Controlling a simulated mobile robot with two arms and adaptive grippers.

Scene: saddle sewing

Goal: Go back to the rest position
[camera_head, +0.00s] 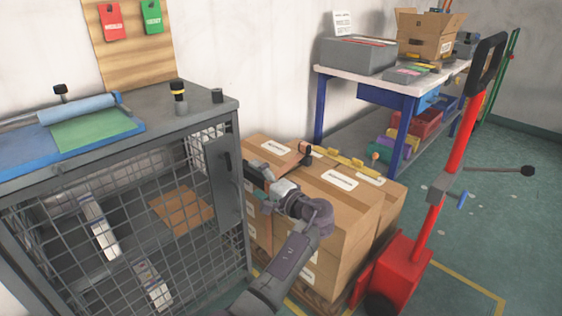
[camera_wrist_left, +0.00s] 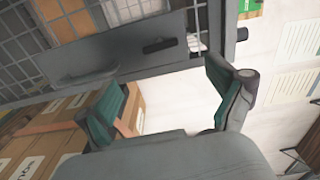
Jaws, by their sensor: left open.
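My left gripper (camera_head: 256,178) is in front of the stacked cardboard boxes, just right of the mesh cage's grey latch plate (camera_head: 223,172). In the left wrist view, the two green-padded fingers (camera_wrist_left: 168,95) are spread apart, with nothing between them. The latch plate with its dark handle (camera_wrist_left: 158,46) shows beyond the fingers, apart from them. My right gripper is in neither view.
The mesh cage (camera_head: 118,262) stands at left, holding a few items. Cardboard boxes (camera_head: 352,218) are stacked close beside my left arm. A red pallet jack (camera_head: 396,272) stands to the right, a blue-legged workbench (camera_head: 322,106) behind. Green floor (camera_head: 490,215) is open at far right.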

